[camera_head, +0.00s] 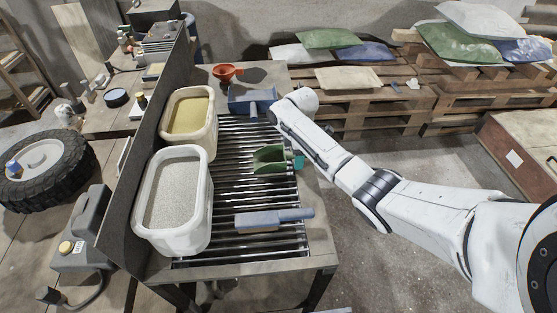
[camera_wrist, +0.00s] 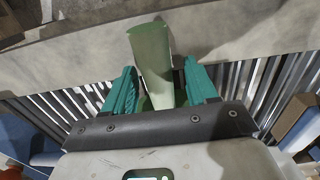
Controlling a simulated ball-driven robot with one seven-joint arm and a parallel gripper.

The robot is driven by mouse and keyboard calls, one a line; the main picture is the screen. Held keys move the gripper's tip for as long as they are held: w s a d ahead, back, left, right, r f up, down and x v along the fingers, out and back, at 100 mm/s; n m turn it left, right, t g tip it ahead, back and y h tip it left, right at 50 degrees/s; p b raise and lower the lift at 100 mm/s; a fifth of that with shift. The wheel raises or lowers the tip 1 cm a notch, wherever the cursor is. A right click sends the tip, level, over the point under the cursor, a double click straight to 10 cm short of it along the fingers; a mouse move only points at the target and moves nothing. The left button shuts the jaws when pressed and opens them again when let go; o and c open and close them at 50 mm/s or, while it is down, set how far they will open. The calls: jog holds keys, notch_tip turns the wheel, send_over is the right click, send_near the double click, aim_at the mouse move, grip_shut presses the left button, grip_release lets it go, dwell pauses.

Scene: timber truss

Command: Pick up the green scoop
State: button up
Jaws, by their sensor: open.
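The green scoop (camera_head: 270,160) lies on the slatted metal rack of the bench, to the right of the two white tubs. My gripper (camera_head: 298,161) is at the scoop's right end, where a teal finger shows. In the wrist view my gripper (camera_wrist: 159,72) is open, with its two teal fingers on either side of the scoop's green handle (camera_wrist: 151,50). A gap shows between the handle and each finger. The scoop's bowl is hidden behind the gripper body in the wrist view.
A blue scoop-like tool (camera_head: 253,101) lies behind the green scoop, and a blue-handled brush (camera_head: 272,219) lies in front. White tubs of grey grains (camera_head: 203,225) and yellowish material (camera_head: 209,136) stand left. A red funnel (camera_head: 227,72) sits at the back.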

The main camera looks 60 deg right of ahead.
jog(key=shift+f, duration=0.1)
grip_shut()
dwell(0.5)
jog(key=shift+r, duration=0.5)
notch_tip(320, 180, up, 2)
jog(key=shift+r, duration=0.2)
jog(key=s+d+r+p, duration=0.3)
jog(key=s+d+r, duration=0.3)
jog(key=s+r, duration=0.3)
jog(key=s, duration=0.3)
jog(key=shift+s+d+r, duration=0.2)
jog(key=shift+s+r, duration=0.05)
jog(key=shift+r, duration=0.05)
